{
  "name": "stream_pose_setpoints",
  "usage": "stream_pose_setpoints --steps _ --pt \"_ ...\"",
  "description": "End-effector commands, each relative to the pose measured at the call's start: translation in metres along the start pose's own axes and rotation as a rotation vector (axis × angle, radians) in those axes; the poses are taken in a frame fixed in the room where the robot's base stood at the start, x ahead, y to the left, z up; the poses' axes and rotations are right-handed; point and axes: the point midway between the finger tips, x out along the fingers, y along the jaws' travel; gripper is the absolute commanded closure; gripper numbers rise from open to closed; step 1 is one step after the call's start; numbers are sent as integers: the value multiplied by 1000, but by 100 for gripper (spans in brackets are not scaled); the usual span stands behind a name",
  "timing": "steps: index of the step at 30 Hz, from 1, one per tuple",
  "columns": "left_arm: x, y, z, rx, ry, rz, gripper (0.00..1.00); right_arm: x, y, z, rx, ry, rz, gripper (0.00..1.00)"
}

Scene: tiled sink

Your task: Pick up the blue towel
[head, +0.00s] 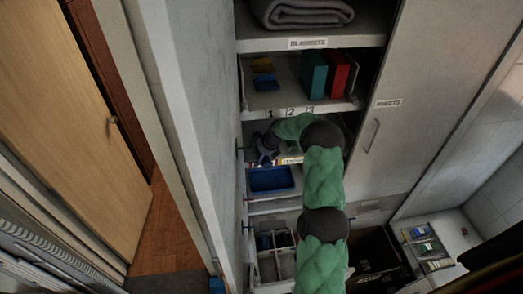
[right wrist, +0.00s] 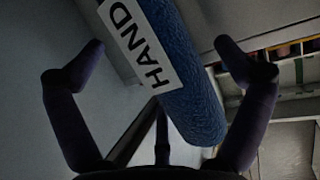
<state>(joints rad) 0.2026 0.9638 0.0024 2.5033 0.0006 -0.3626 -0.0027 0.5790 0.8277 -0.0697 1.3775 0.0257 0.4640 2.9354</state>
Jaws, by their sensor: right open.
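A dark blue, rough-textured towel roll (right wrist: 190,85) shows close up in the right wrist view, running from top centre down to the right. It lies between my two spread fingers, nearer the right one. A white "HAND" label (right wrist: 140,42) covers part of its left side. My right gripper (right wrist: 160,47) is open, with no visible grip on the towel. In the head view, the right gripper (head: 266,152) is small and dark, inside the shelf compartment above a blue tray. I cannot clearly make out the towel in the head view. My left gripper is out of view.
The blue tray (head: 271,180) sits below the gripper. A shelf above holds teal (head: 313,75) and red (head: 338,75) binders. A folded grey blanket (head: 302,12) lies on top. A cabinet side wall (head: 200,120) stands close on the left, a closed door (head: 410,95) on the right.

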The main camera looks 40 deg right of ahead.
Motion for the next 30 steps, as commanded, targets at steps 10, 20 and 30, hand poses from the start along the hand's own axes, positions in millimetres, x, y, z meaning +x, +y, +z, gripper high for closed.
stream_pose_setpoints --steps 10,20,30 --pt "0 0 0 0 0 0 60 0 0 0 0 1 0 60" --pt "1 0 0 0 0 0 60 -1 0 0 0 1 0 60" --pt "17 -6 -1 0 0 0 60 -31 8 14 -3 -6 0 60"
